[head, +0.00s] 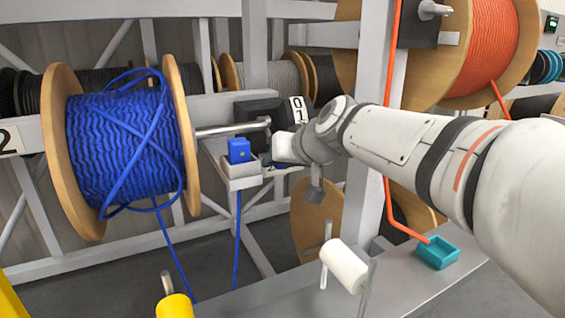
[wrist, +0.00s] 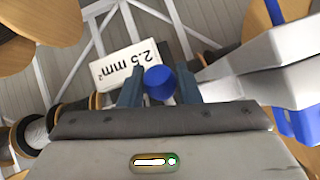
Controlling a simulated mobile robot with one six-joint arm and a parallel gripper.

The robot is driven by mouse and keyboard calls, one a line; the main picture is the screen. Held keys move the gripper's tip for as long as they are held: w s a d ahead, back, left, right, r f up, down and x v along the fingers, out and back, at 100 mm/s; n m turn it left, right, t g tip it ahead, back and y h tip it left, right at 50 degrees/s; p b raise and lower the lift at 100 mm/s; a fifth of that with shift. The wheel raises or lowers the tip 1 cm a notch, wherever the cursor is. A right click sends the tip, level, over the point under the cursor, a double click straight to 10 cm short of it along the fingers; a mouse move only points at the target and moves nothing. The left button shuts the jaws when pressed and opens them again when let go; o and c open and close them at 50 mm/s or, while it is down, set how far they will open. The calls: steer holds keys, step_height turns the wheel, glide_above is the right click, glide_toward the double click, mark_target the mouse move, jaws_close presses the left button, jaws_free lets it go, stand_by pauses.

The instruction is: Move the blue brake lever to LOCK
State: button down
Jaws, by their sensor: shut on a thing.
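My gripper (head: 285,150) is beside the dark housing at the end of the blue reel's shaft. In the wrist view my two fingers (wrist: 159,88) are shut on the round blue knob of the brake lever (wrist: 159,81). A pale stem shows just below the knob. In the head view the lever is mostly hidden behind my wrist and gripper. No LOCK mark can be read in either view. The blue cable reel (head: 128,147) with wooden flanges stands to the left, its shaft (head: 232,129) running toward the housing (head: 262,112).
A blue block (head: 239,151) on a white bracket is close left of my gripper, with blue cable below. A "2.5 mm²" sign (wrist: 128,64) is just beyond my fingers. An orange reel (head: 489,48), a teal tray (head: 438,252) and a white roller (head: 344,265) are to the right and in front.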

steer(key=shift+f, duration=0.25)
steer(key=c, duration=1.3)
jaws_free()
steer(key=shift+w, duration=0.1)
steer(key=shift+o, duration=1.1)
steer(key=shift+r, duration=0.1)
steer(key=p+v, duration=0.1)
steer(key=v, duration=0.6)
steer(key=shift+s+d+r+p, duration=0.2)
steer(key=shift+s+d+p, duration=0.1)
steer(key=shift+p, duration=0.1)
steer(key=shift+r, duration=0.1)
